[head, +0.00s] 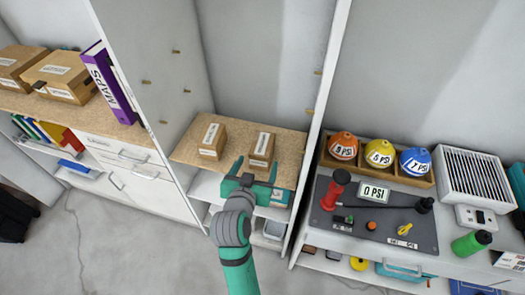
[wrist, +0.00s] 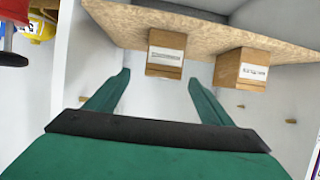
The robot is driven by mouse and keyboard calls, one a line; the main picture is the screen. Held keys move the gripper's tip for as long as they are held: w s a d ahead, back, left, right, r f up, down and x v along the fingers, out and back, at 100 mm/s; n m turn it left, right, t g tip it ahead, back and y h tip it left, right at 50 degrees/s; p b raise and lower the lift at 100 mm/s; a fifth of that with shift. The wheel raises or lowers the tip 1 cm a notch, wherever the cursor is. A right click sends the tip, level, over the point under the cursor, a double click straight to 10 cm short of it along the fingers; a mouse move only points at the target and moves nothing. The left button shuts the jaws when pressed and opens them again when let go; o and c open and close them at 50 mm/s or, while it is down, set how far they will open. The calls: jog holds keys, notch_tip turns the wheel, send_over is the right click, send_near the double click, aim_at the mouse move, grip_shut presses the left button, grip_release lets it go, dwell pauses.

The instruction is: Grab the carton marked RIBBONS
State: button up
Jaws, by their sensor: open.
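Two small brown cartons stand on a chipboard shelf (head: 185,150) in the open cabinet. The right carton (head: 261,150) is just beyond my gripper (head: 256,172); the left carton (head: 212,141) stands apart from it. In the wrist view the order is reversed: the first carton (wrist: 166,52) shows between my open fingers (wrist: 159,77), beyond their tips, and the other carton (wrist: 241,69) is to the right. Both have white labels, too small to read, so I cannot tell which is marked RIBBONS. My gripper is empty.
Cabinet walls close in on both sides, the right one (head: 318,120) near my gripper. More cartons (head: 60,75) and a purple MAPS binder (head: 106,80) sit on the left counter. A PSI workbench (head: 395,240) stands at right.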

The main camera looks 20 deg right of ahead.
aim_at(261, 156)
jog(key=shift+w+d+r, duration=0.2)
jog(key=shift+w, duration=0.05)
jog(key=x, duration=0.4)
jog(key=shift+w+d, duration=0.1)
jog(key=shift+w, duration=0.05)
jog(key=shift+a+x, duration=0.15)
jog(key=shift+x, duration=1.4)
jog(key=shift+a+x, duration=0.15)
jog(key=shift+x, duration=1.45)
jog(key=shift+w, duration=0.1)
jog(key=c, duration=1.2)
